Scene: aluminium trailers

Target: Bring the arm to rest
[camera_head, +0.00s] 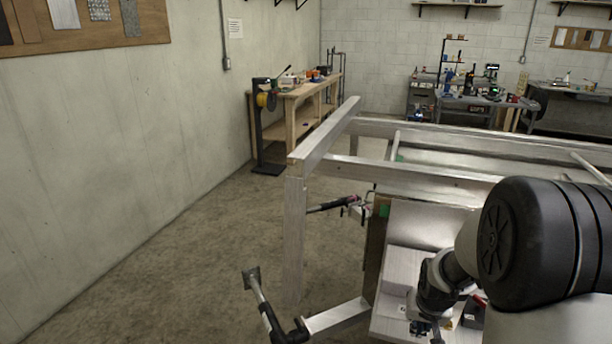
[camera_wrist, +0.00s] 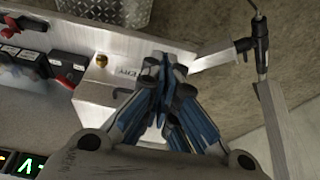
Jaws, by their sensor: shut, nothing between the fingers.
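My gripper (camera_wrist: 163,66) shows in the wrist view with its blue and grey fingers together and nothing between them. In the head view my arm reaches in from the right, and my gripper (camera_head: 422,328) is small and partly cut off at the bottom edge. It is over or close to a pale metal surface (camera_head: 391,318) beside the aluminium trailer frame (camera_head: 294,235). I cannot tell whether it touches anything.
Red and black fittings (camera_wrist: 62,64) line a panel at left in the wrist view. A clamp-like tool (camera_head: 262,300) sticks out at the frame's lower left. A wooden bench (camera_head: 292,100) stands by the wall. The floor at left is clear.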

